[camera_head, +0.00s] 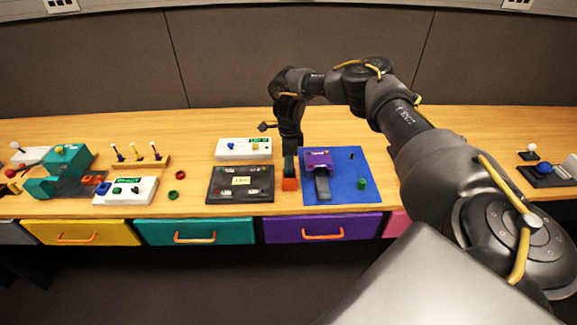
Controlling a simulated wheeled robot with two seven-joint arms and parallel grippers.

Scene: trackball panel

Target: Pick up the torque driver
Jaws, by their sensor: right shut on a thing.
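My right gripper (289,152) points down at the table, between a black panel and a blue mat. It is shut on what appears to be the torque driver, mostly hidden by the fingers. An orange-red block (289,184) shows right under the fingertips; I cannot tell whether it is part of the driver or a stand for it. My left gripper is not in view.
Coloured drawers (195,231) line the front.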

